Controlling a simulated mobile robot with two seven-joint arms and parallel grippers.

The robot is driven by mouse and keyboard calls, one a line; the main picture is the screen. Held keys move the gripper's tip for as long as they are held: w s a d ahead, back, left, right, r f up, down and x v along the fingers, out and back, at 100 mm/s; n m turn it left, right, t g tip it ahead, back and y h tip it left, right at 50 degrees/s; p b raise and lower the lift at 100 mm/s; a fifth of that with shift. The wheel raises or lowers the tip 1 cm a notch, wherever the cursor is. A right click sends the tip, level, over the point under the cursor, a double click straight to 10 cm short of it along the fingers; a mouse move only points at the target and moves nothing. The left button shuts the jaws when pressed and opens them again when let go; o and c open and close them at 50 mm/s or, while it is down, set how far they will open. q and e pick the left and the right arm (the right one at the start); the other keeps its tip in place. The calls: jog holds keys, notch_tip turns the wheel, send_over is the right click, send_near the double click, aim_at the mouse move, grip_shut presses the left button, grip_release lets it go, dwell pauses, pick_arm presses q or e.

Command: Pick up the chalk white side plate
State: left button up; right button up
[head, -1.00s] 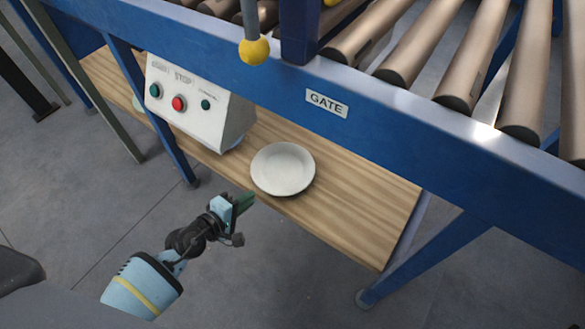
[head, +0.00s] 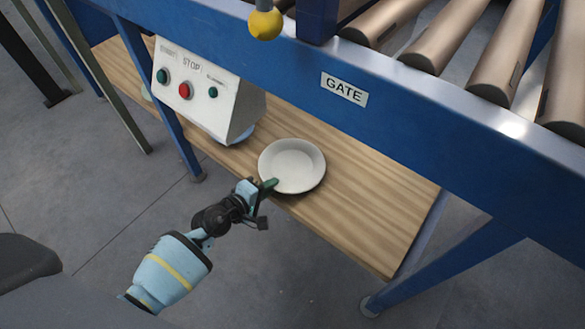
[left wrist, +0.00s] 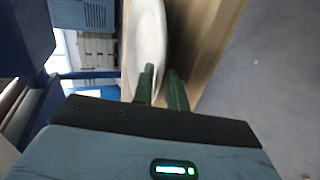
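The chalk white side plate (head: 294,163) lies on the wooden shelf (head: 370,218), close to its front edge. My left gripper (head: 270,184) is at the plate's near left rim, its dark green fingertips overlapping the rim in the head view. In the left wrist view the plate (left wrist: 147,35) shows edge-on ahead of the fingers. The two fingers (left wrist: 160,70) stand apart, one in front of the plate and one over the wood. The rim appears to lie between them; contact cannot be told. My right gripper is out of view.
A blue conveyor frame (head: 420,125) with a GATE label and several rollers (head: 455,35) overhangs the shelf. A white control box (head: 205,92) with buttons stands left of the plate. A blue leg (head: 160,95) is further left. The shelf right of the plate is clear.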

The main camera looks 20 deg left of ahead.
pick_arm(q)
jog(key=shift+x, duration=0.8)
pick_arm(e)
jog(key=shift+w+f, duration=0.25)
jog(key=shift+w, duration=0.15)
pick_arm(q)
jog(key=shift+c, duration=0.2)
jog(key=shift+c, duration=1.2)
jog(key=shift+r, duration=0.1)
grip_shut()
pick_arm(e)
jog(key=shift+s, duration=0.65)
